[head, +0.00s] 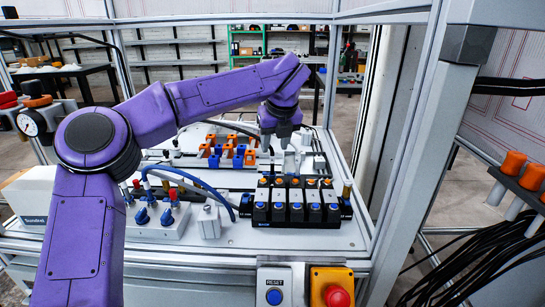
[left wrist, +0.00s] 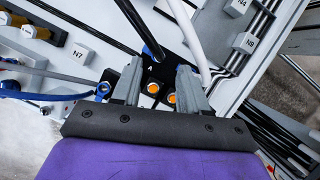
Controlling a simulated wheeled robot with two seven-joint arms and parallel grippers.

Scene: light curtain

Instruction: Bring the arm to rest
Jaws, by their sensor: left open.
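My left arm (head: 180,108) is purple, comes in from the lower left and bends across the work cell. Its left gripper (head: 275,142) points down above the back of the valve block. In the left wrist view the two grey fingers of the left gripper (left wrist: 160,88) are apart, with nothing held between them. A black valve block (head: 295,209) with white modules, blue knobs and orange fittings stands below it. Two orange fittings (left wrist: 162,93) show between the fingers in the left wrist view; I cannot tell the height gap. My right gripper is not in view.
Blue switches on a white box (head: 160,218) and a blue hose (head: 200,183) lie left of the block. Black and white tubes (left wrist: 185,25) run close to the fingers. An aluminium frame post (head: 415,130) stands right. A reset box and red button (head: 337,295) are in front.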

